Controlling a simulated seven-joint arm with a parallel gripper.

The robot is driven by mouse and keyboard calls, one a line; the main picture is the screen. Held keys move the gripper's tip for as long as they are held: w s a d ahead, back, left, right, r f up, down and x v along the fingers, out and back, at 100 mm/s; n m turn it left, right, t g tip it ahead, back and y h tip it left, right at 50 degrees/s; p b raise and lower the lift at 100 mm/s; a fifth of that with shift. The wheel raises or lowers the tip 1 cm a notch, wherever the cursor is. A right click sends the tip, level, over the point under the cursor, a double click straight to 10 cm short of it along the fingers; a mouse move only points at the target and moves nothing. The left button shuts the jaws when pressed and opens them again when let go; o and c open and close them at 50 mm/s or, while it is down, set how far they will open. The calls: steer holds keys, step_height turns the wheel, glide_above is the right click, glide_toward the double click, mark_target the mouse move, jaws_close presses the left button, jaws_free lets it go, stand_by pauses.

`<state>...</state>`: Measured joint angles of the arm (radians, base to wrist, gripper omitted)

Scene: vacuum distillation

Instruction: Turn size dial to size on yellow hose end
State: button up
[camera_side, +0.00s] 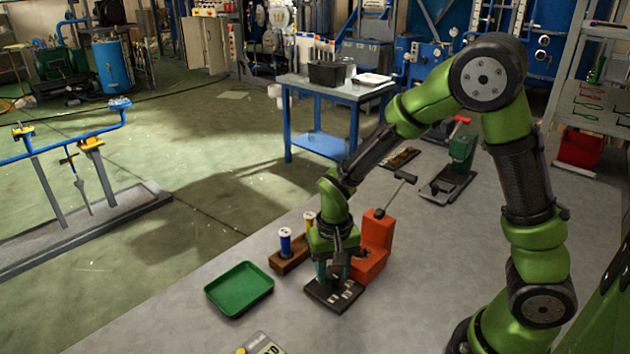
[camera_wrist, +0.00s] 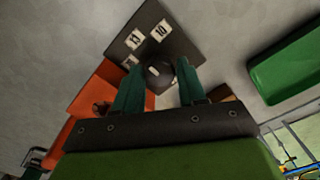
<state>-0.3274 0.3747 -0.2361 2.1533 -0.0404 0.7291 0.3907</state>
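The size dial is a dark round knob (camera_wrist: 158,76) with a pale mark, on a dark square plate with white number labels. The plate (camera_side: 318,297) lies on the grey surface, and "13" and "10" are readable in the wrist view. My gripper (camera_side: 335,277) points down over the plate. In the wrist view its two teal fingers (camera_wrist: 159,70) stand apart on either side of the knob, with narrow gaps seeming to show. A yellow-looking piece (camera_side: 309,220), partly hidden by my arm, stands in a brown block; no size on it is readable.
An orange machine (camera_side: 377,238) with a lever stands close behind the plate. A blue spool-like piece (camera_side: 285,242) stands in the brown block (camera_side: 287,264). A green tray (camera_side: 240,288) lies to the left. A partly cut-off labelled item (camera_side: 264,344) is at the bottom edge.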

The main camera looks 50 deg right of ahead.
mark_target(332, 275)
steer(key=o, duration=0.3)
step_height(332, 275, up, 17)
stand_by(0.6)
steer(key=shift+f, duration=0.1)
